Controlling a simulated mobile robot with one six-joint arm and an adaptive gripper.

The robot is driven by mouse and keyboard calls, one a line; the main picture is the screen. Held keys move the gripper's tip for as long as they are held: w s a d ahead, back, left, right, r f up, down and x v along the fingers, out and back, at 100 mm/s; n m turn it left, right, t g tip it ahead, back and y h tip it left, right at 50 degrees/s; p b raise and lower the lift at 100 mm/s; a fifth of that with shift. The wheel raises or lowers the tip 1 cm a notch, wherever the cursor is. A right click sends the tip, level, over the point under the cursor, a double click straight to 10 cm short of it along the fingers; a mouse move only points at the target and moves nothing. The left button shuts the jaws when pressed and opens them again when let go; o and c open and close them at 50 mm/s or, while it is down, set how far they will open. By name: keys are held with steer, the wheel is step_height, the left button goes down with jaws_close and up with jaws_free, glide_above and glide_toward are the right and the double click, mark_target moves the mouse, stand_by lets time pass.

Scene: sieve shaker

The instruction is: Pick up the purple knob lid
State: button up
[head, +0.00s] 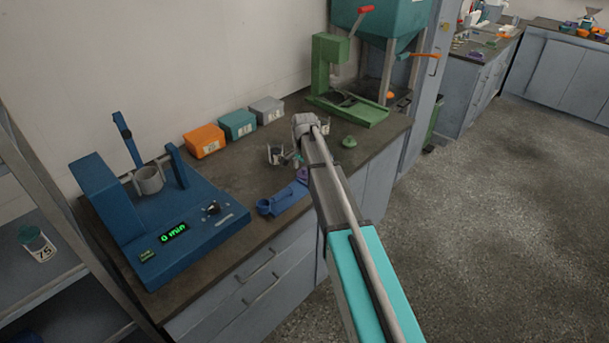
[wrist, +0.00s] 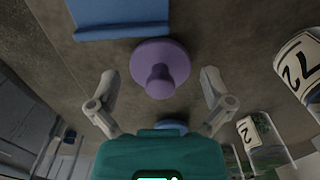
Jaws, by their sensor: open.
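The purple knob lid (wrist: 160,66) lies knob-up on the dark counter in the wrist view, a round disc with its knob towards my gripper. In the head view it is a small purple patch (head: 302,174) partly hidden by my arm. My gripper (wrist: 159,78) is open, with one finger to the left and one to the right of the lid. Both fingers are apart from the lid, and nothing is held. In the head view my gripper is mostly hidden behind my arm, above the counter.
A blue holder (head: 283,200) lies close to the lid, near the counter's front edge. Labelled jars (wrist: 300,65) stand right of my gripper in the wrist view. A green lid (head: 349,142) lies right of my arm. The blue machine (head: 150,215) fills the counter's left end.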

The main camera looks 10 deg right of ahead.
steer(key=c, duration=0.7)
steer(key=shift+r, duration=0.15)
steer(key=shift+c, duration=0.3)
steer(key=shift+r+p, duration=0.3)
steer(key=shift+p, duration=0.1)
steer(key=c, duration=0.6)
steer(key=shift+r+p, duration=0.55)
steer(key=shift+p, duration=0.05)
jaws_close()
steer(key=s+d+r+p, duration=0.2)
steer(key=s+r+p, duration=0.9)
steer(key=s, duration=0.2)
steer(key=shift+s+d, duration=0.15)
steer(key=shift+s, duration=0.25)
